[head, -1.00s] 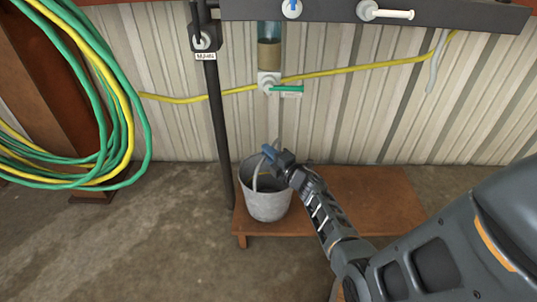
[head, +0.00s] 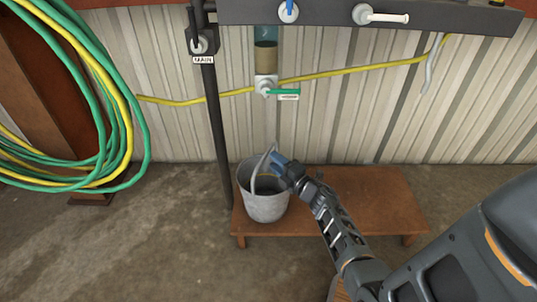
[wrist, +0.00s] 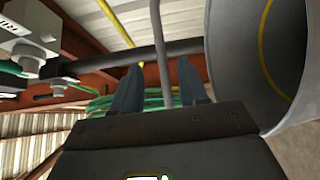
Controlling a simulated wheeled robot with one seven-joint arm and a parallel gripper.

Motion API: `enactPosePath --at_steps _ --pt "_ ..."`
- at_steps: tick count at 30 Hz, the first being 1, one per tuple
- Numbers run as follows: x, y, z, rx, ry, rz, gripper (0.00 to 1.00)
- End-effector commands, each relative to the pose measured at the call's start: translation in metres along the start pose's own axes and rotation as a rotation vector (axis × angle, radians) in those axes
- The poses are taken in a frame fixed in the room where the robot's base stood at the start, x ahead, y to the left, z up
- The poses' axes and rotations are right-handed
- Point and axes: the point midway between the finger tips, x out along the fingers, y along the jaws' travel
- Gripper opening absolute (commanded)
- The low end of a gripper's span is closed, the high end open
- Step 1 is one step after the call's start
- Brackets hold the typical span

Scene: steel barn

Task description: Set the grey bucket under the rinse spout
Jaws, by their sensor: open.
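The grey bucket (head: 264,206) stands upright on the left end of a low wooden bench (head: 365,205). Its handle (head: 260,158) is raised above the rim; a grey bar, likely this handle, runs between my fingers in the wrist view (wrist: 163,50). My gripper (head: 276,160) is open at the handle, just above the bucket's rim. The bucket's wall fills the right of the wrist view (wrist: 262,60).
A dark post labelled MAIN (head: 216,120) stands just left of the bucket. Coiled green and yellow hoses (head: 125,110) hang at the left. A dark rail (head: 335,14) carries more fittings above. A short grey tube (head: 433,70) hangs at the right. The bench's right side is clear.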

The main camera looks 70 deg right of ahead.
Motion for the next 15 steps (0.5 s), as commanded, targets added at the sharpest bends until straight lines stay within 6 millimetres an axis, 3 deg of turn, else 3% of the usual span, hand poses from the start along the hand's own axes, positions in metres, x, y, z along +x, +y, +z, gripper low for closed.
enactPosePath --at_steps 6,15 --pt "-0.042 0.001 0.000 0.000 0.000 -0.002 0.43" --pt "-0.064 0.000 0.000 0.000 0.000 0.000 0.43"
